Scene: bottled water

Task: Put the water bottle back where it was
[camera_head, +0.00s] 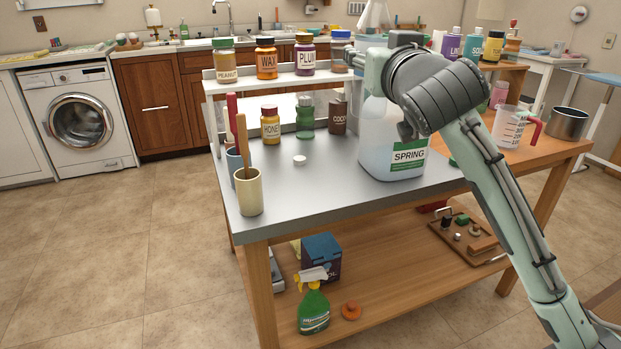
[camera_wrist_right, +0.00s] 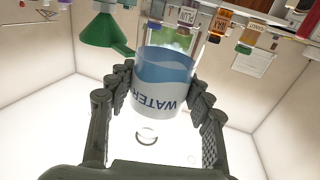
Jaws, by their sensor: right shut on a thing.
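The water bottle (camera_wrist_right: 166,72), with a blue and white label reading WATER upside down in the picture, shows in the right wrist view. My right gripper (camera_wrist_right: 160,90) is shut on it, one finger on each side. A big translucent jug labelled SPRING (camera_head: 396,160) stands on the grey worktop (camera_head: 300,195) below the wrist. My left gripper is in neither view.
A raised white shelf (camera_head: 290,79) carries jars labelled PEANUT (camera_head: 225,74), WAX (camera_head: 266,64) and PLUM (camera_head: 305,62). HONEY (camera_head: 270,128) and COCOA (camera_head: 338,118) jars stand below it. A green funnel (camera_wrist_right: 105,32) shows beside the bottle.

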